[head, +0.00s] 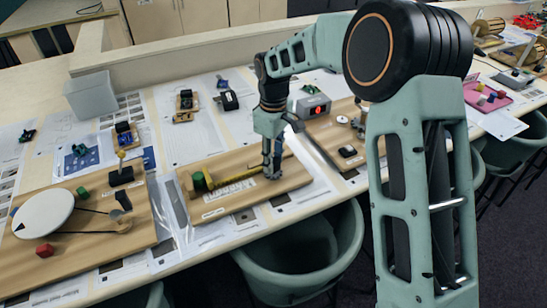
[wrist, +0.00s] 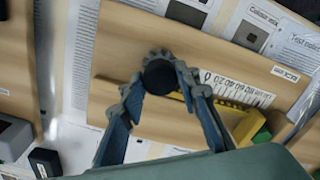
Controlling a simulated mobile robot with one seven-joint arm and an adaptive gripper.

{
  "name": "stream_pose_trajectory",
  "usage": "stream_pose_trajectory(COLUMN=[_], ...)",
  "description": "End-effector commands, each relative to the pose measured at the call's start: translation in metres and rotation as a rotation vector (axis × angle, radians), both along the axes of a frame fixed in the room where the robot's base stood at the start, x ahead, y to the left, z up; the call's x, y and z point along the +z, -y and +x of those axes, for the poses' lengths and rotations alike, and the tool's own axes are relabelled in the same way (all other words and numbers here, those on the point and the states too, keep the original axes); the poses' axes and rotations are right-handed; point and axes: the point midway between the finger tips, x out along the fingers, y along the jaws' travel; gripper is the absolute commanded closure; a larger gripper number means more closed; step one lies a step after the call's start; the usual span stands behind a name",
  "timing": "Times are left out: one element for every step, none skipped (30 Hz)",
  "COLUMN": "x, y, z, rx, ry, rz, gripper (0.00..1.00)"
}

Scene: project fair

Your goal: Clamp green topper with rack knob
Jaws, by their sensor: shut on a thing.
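My gripper (head: 272,172) is over the right part of the wooden rack board (head: 225,209), pointing down. In the wrist view my gripper (wrist: 163,84) is shut on the black round rack knob (wrist: 158,75), one finger on each side. A grey toothed gear shows just beyond the knob. The yellow rack (wrist: 245,127) runs beside a printed scale (wrist: 238,92). The green topper (head: 199,181) is at the left end of the board in the head view. In the wrist view a green part (wrist: 262,135) shows at the lower right edge, partly hidden. Whether the topper is pressed by anything, I cannot tell.
A board with a white disc (head: 44,214) lies to the left. A grey box with a red light (head: 309,105) and another wooden board lie right of my gripper. Green tubs (head: 300,262) stand below the table's front edge. Several small gadgets sit on paper sheets behind.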

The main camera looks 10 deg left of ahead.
Motion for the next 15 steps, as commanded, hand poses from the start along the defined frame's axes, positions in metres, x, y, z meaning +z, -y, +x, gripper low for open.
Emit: stream_pose_trajectory(x=[0.0013,0.0013,0.0012,0.0011,0.0011,0.001,0.001,0.001,0.0009,0.0009,0.0009,0.0008,0.0008,0.0008,0.0008], y=[-0.0001,0.0,0.0,-0.0001,-0.0001,-0.0003,-0.0004,-0.0004,-0.0005,-0.0005,-0.0005,-0.0006,-0.0006,-0.0006,-0.0006], z=[0.0008,0.0009,0.0009,0.0009,0.0008,0.0007,0.0007,0.0007,0.0007,0.0007,0.0006,0.0006,0.0006,0.0006,0.0006], rx=[0.023,0.038,0.054,0.066,0.077,0.089,0.098,0.105,0.113,0.118,0.122,0.126,0.129,0.131,0.132], ry=[0.002,0.002,0.002,0.002,0.002,0.002,0.002,0.003,0.003,0.003,0.003,0.003,0.003,0.003,0.003], rz=[0.002,0.002,0.002,0.002,0.002,0.002,0.002,0.001,0.001,0.001,0.001,0.001,0.001,0.001,0.001], gripper=[0.95,0.95,0.95,0.95,0.95,0.95,0.95,0.95,0.95,0.95,0.95,0.95,0.95,0.95,0.95])
